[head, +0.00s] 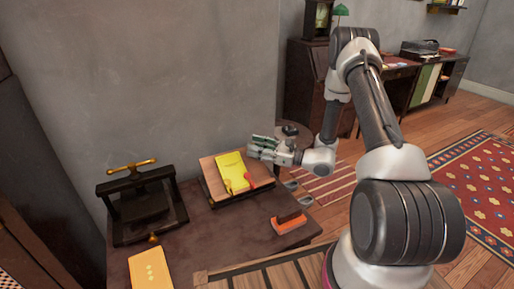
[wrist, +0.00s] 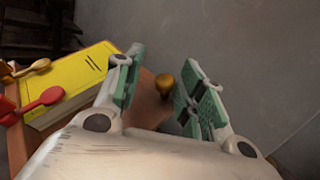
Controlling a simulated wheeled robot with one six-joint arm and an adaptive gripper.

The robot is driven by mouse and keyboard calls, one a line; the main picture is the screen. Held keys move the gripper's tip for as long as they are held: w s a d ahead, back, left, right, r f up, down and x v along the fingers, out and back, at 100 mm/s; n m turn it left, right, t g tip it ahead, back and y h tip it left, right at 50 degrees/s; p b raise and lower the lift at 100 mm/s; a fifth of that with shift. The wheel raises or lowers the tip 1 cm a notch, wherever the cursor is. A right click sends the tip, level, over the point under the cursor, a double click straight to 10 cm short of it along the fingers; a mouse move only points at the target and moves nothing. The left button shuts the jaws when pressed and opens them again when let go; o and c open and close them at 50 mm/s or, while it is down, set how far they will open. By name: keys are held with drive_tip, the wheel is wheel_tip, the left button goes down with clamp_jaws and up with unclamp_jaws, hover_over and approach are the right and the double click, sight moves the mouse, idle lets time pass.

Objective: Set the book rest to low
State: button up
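The book rest (head: 209,173) is a tilted wooden board on a dark base near the wall end of the table. A yellow book (head: 230,165) lies on it, also visible in the wrist view (wrist: 75,75). My gripper (head: 255,147) is at the right edge of the rest. In the wrist view, my gripper (wrist: 160,78) has its green-padded fingers spread apart.
A red spoon-shaped piece (wrist: 42,103) and a gold one (wrist: 32,70) lie at the book's lower edge. A black press (head: 145,205) stands left on the table. A yellow item (head: 150,270) and an orange-red block (head: 289,221) lie nearer the front.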

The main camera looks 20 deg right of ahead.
drive_tip(key=v, duration=1.2)
